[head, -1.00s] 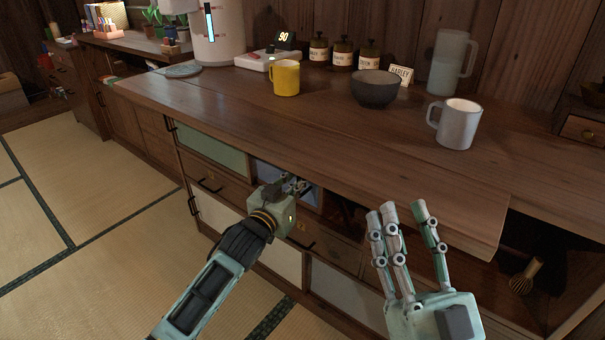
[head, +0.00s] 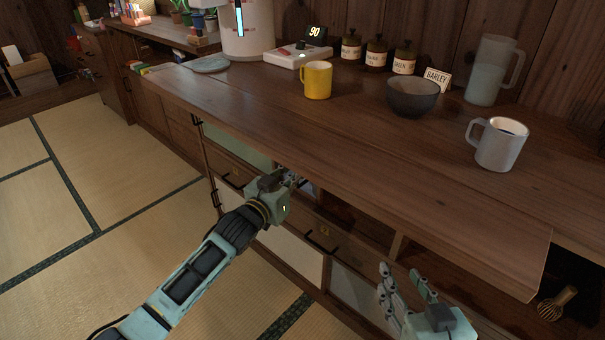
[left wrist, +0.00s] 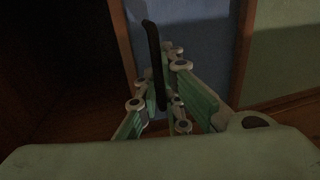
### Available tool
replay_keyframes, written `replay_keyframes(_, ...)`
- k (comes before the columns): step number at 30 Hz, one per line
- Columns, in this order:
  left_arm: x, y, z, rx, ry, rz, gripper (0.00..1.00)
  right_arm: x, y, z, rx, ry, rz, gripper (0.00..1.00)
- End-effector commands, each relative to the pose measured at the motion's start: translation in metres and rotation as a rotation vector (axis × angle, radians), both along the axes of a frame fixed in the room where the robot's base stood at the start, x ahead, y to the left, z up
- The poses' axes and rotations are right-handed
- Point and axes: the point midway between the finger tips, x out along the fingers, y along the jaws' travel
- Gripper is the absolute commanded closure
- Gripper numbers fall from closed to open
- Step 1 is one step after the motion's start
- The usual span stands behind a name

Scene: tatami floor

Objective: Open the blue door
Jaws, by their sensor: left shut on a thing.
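The blue door (left wrist: 205,50) is a small blue panel in a wooden frame below the counter top. In the head view only a sliver of it (head: 309,188) shows beside my left gripper (head: 291,181). In the left wrist view my left gripper (left wrist: 163,85) is shut on the door's upright black handle (left wrist: 152,45). A dark open compartment lies left of the door there, and a green panel (left wrist: 285,50) lies right of it. My right gripper (head: 400,276) is open and empty in front of the cabinet, fingers up.
The wooden counter top (head: 330,130) overhangs the doors. On it stand a yellow mug (head: 317,80), a dark bowl (head: 412,97), a white mug (head: 497,145) and a clear pitcher (head: 490,75). Drawers with black handles (head: 320,240) lie below. The tatami floor (head: 110,180) at left is clear.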

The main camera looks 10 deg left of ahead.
Motion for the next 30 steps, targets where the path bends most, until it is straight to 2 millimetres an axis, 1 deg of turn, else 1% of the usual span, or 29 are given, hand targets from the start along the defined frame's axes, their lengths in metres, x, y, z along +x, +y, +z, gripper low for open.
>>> replay_keyframes(3,0.006,0.008,0.001,0.002,0.000,0.002,1.00,-0.001,-0.001,-0.002,-0.003,0.012,-0.001,0.60)
replay_keyframes(7,0.010,0.014,0.001,0.001,0.000,0.003,1.00,-0.002,-0.001,-0.003,-0.005,0.019,-0.001,0.60)
replay_keyframes(20,0.011,0.017,0.001,-0.001,0.000,0.003,1.00,-0.002,-0.001,-0.005,-0.006,0.024,-0.002,0.60)
replay_keyframes(21,0.011,0.017,0.001,-0.001,0.000,0.003,0.93,-0.002,-0.001,-0.005,-0.006,0.024,-0.002,0.60)
replay_keyframes(27,0.011,0.016,0.001,-0.001,0.000,0.003,0.75,-0.002,-0.001,-0.004,-0.006,0.024,-0.001,0.60)
replay_keyframes(28,0.011,0.016,0.001,-0.001,0.000,0.003,0.74,-0.002,-0.001,-0.004,-0.006,0.024,-0.001,0.60)
replay_keyframes(30,0.011,0.016,0.001,-0.001,0.000,0.003,0.74,-0.002,-0.001,-0.004,-0.005,0.023,-0.001,0.60)
